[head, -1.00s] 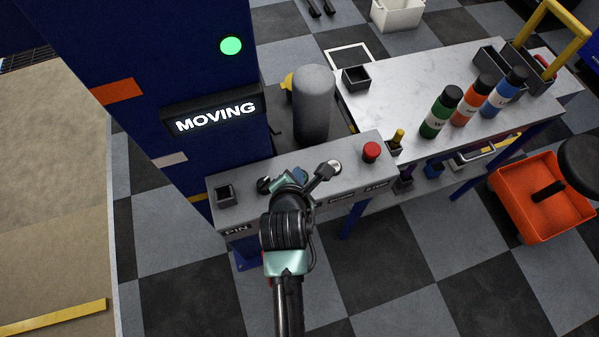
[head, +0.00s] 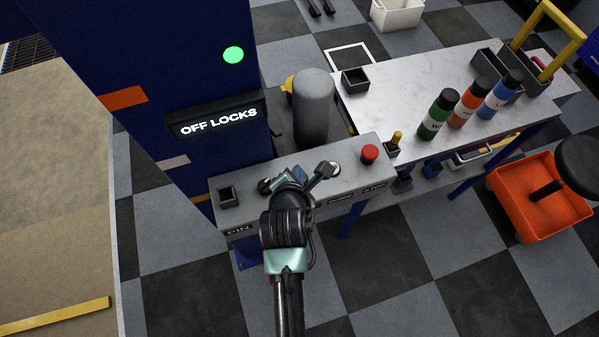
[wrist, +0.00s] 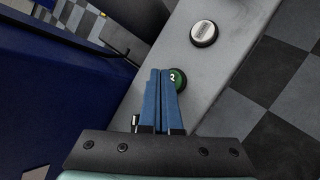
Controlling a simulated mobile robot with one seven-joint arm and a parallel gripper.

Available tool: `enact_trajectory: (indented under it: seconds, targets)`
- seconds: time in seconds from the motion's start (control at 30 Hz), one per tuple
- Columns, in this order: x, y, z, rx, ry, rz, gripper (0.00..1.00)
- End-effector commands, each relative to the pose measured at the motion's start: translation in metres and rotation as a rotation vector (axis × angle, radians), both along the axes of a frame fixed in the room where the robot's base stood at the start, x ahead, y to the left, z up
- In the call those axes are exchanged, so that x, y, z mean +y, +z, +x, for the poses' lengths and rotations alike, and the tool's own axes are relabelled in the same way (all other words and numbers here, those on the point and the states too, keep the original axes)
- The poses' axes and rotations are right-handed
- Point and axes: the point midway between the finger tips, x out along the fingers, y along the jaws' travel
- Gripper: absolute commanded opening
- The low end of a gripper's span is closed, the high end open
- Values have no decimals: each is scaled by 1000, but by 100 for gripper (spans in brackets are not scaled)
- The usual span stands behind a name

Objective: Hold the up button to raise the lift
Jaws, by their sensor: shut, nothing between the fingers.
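The control box (head: 237,209) has a pale top with several buttons. In the wrist view, a green button (wrist: 178,77) with a white mark sits at the tips of my gripper (wrist: 166,71). The blue fingers are shut together and empty, covering the button's left part. I cannot tell how far the button is pressed. In the head view my gripper (head: 299,174) points down at the box top and the green button is hidden. The display (head: 218,122) on the blue lift post (head: 165,65) reads "OFF LOCKS". A round green lamp (head: 233,55) above it is lit.
A silver button (wrist: 204,33) lies beyond the green one, and a red button (head: 369,153) stands farther right. A grey cylinder (head: 314,105) stands behind the box. A bench (head: 390,85) with several bottles and an orange bin (head: 535,215) are at right.

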Motion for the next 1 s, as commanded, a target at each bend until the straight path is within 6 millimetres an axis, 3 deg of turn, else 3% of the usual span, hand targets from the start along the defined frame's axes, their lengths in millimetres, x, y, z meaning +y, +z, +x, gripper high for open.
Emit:
enact_trajectory:
  seconds: [0.27, 0.73, 1.0]
  targets:
    - [0, 4, 0, -1, 0, 0, 0]
    - [0, 49, 0, -1, 1, 0, 0]
    - [0, 50, 0, -1, 1, 0, 0]
